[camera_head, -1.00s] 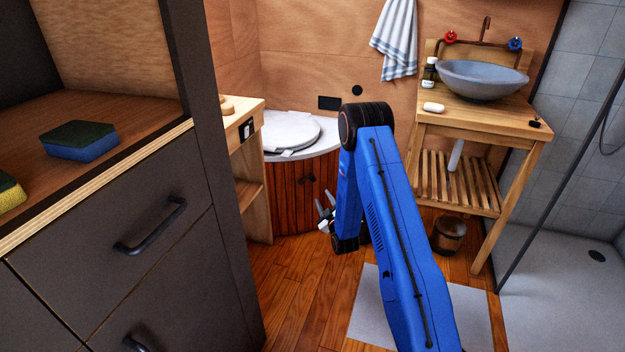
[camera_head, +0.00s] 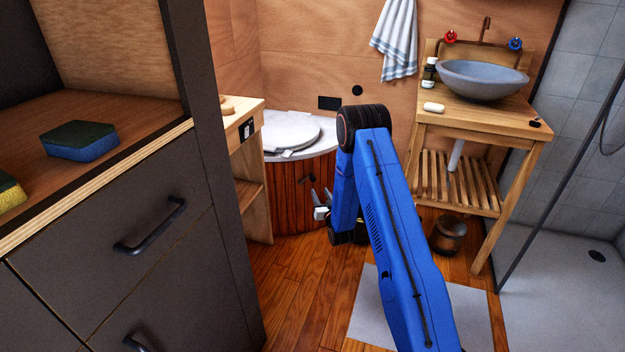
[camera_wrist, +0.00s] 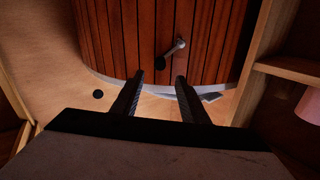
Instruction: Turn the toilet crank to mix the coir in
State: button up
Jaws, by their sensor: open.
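The toilet (camera_head: 290,136) has a white round lid and a dark red slatted wooden front, beyond the shelf unit. Its crank (camera_wrist: 172,51) is a small metallic handle on a dark hub, set on the slatted front in the wrist view. The crank also shows small in the head view (camera_head: 312,181). My gripper (camera_wrist: 159,78) is open and empty, its two dark fingers pointing at the wooden front. The crank lies just beyond the fingertips in the picture, apart from them, a little right of the midline. The gripper is partly seen in the head view (camera_head: 318,203).
A wooden shelf unit (camera_head: 250,170) stands close left of the toilet. A washstand (camera_head: 428,121) with a grey basin (camera_head: 482,80) is at the right, a bucket (camera_head: 449,234) under it. A pale mat (camera_head: 365,312) lies on the floor. A dark cabinet (camera_head: 130,230) fills the left.

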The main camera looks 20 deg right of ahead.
aim_at(312, 178)
jog(key=w, duration=1.3)
jog(key=shift+w, duration=0.1)
grip_shut()
